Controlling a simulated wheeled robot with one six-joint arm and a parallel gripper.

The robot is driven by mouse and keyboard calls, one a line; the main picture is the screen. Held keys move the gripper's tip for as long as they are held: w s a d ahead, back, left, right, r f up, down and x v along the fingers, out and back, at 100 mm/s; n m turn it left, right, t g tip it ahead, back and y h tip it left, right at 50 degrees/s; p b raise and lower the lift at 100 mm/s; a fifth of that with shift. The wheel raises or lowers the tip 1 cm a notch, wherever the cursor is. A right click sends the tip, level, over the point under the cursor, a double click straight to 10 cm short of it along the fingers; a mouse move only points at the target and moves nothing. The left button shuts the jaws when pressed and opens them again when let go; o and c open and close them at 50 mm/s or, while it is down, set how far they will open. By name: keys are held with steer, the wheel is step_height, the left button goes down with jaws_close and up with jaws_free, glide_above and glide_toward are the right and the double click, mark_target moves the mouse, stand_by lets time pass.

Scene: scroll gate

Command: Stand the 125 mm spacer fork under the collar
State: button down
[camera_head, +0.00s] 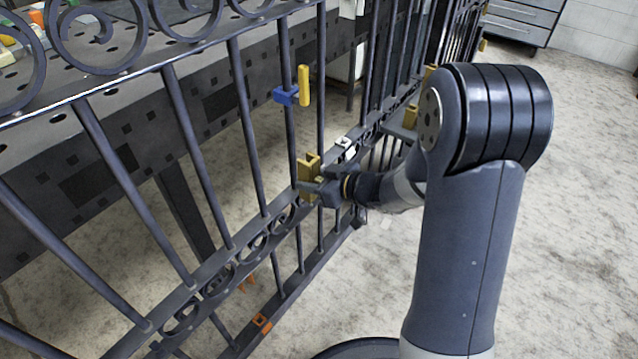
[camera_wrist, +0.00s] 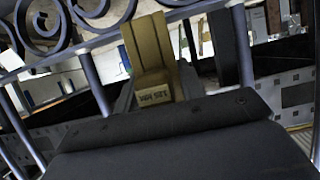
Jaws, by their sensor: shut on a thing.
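The yellow spacer fork (camera_head: 309,168) is in my gripper (camera_head: 322,188), beside the gate's bars at the height of the middle scroll band. In the wrist view the fork (camera_wrist: 150,45) stands up in front of the gripper, with a label that seems to read 125 MM. My gripper is shut on it. A blue collar (camera_head: 286,96) with a yellow upright piece (camera_head: 304,86) sits on a gate bar, higher than the fork and apart from it. In the wrist view I cannot make out the collar.
The dark iron gate (camera_head: 190,120) runs across the view, with scrolls along its top and middle. A perforated steel table (camera_head: 120,95) stands behind it. More yellow pieces (camera_head: 411,116) are beyond my gripper. An orange clip (camera_head: 261,322) is low on the gate. The floor at right is clear.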

mark_target(296, 172)
steer(key=shift+w+a+p, duration=0.3)
steer(key=shift+w+a, duration=0.45)
steer(key=shift+a, duration=0.25)
steer(key=shift+w+a+p, duration=0.3)
steer(key=shift+w+a, duration=0.45)
steer(key=shift+a, duration=0.2)
steer(key=shift+r, duration=0.1)
steer(key=c, duration=2.2)
jaws_free()
steer(key=c, duration=0.8)
jaws_free()
steer(key=shift+f, duration=0.2)
steer(key=p+v, duration=0.3)
steer(key=v, duration=0.6)
steer(key=shift+d+r, duration=0.1)
steer(key=shift+r, duration=0.05)
steer(key=shift+s+d+r+p, duration=0.15)
steer(key=shift+s+d+p, duration=0.2)
steer(key=shift+s+d, duration=0.15)
